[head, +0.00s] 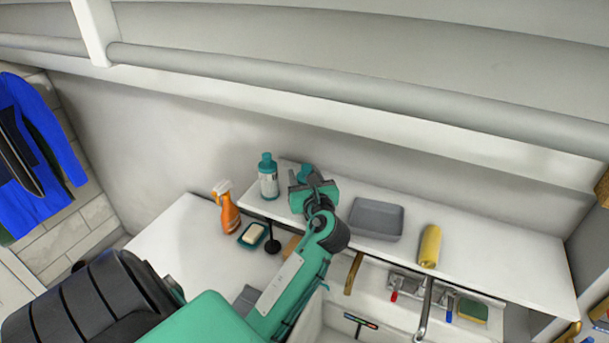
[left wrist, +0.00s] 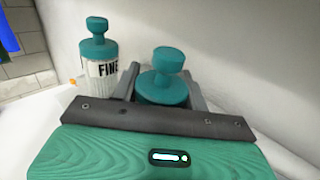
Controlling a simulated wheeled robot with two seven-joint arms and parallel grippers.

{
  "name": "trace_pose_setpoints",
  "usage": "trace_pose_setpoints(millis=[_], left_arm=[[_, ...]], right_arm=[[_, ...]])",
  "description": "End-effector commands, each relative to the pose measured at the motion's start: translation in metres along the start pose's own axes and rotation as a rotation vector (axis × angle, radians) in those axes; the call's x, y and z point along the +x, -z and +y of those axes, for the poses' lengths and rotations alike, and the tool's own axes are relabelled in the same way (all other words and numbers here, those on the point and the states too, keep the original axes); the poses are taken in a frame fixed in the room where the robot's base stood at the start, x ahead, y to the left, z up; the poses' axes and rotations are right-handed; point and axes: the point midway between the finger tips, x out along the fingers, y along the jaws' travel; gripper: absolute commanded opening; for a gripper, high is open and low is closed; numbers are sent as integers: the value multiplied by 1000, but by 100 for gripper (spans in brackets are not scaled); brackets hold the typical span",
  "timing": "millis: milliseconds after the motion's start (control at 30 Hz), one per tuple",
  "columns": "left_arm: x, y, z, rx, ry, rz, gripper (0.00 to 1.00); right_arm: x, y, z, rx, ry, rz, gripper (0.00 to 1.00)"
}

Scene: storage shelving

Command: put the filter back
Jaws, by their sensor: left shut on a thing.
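My left gripper (head: 308,180) is over the back left of the white shelf and shut on a teal-topped object (head: 306,172). In the left wrist view, this object (left wrist: 168,62) has a round knob above a wider teal collar, between the two grey fingers. Its lower part is hidden by the gripper. A bottle (head: 268,178) with a similar teal top and a white label stands just left of the gripper, apart from it. In the left wrist view this bottle (left wrist: 100,60) shows the letters "FINE". I cannot pick out anything as a filter for certain. My right gripper is not in view.
A grey tray (head: 376,219) and a yellow roll (head: 430,246) are on the shelf right of the gripper. An orange spray bottle (head: 227,207) and a soap dish (head: 252,236) stand left. A tap (head: 424,307) is in front. The shelf's right part is clear.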

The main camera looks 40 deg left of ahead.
Motion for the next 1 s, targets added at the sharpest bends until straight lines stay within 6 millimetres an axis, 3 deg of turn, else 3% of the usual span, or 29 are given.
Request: trace_pose_setpoints(millis=[33, 100, 133, 467, 567, 1000], left_arm=[[0, 1, 0, 1, 0, 0, 50], [0, 0, 0, 1, 0, 0, 64], [0, 0, 0, 1, 0, 0, 66], [-1, -2, 0, 0, 1, 0, 66], [-13, 0, -1, -1, 3, 0, 66], [-100, 1, 0, -2, 2, 3, 66]], right_arm=[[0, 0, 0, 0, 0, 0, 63], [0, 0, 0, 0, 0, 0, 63], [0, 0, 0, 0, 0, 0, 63], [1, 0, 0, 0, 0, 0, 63], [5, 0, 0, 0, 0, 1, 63], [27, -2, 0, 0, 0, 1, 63]])
